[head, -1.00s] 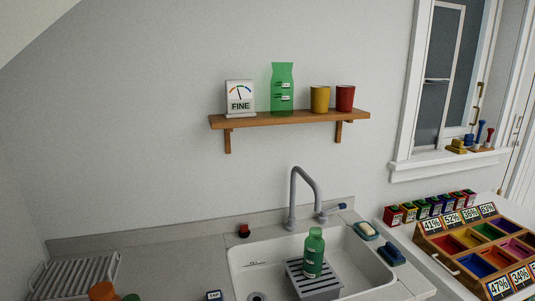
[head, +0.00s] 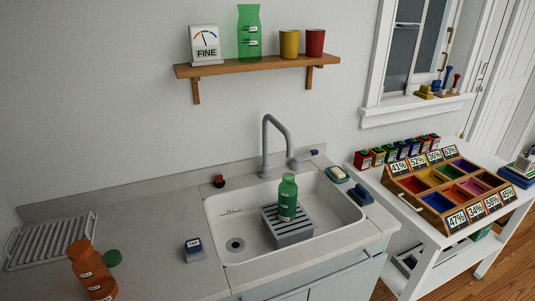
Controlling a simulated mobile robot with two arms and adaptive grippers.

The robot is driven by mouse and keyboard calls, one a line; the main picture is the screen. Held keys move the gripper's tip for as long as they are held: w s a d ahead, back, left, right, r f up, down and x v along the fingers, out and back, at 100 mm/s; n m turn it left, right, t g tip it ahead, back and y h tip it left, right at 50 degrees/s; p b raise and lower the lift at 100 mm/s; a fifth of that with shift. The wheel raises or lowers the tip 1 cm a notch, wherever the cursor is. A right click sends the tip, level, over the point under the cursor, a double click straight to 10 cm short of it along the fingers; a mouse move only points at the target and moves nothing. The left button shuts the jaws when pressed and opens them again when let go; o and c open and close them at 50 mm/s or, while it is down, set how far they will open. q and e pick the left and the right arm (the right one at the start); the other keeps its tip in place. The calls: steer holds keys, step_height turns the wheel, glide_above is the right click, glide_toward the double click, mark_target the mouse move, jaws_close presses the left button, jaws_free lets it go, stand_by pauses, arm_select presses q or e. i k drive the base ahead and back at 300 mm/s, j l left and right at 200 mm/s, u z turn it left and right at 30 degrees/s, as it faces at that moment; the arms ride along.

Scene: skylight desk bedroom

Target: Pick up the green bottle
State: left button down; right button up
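The green bottle (head: 287,198) stands upright on a grey slatted rack (head: 290,231) inside the white sink basin (head: 340,236). It has a green cap and a small pale label. A larger, translucent green container (head: 249,32) with labels stands on the wall shelf (head: 262,65).
The grey faucet (head: 269,145) rises behind the basin.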

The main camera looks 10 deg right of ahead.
mark_target(288, 189)
steer(key=i+l+u, duration=0.1)
steer(key=l+u, duration=0.9)
steer(key=l, duration=0.1)
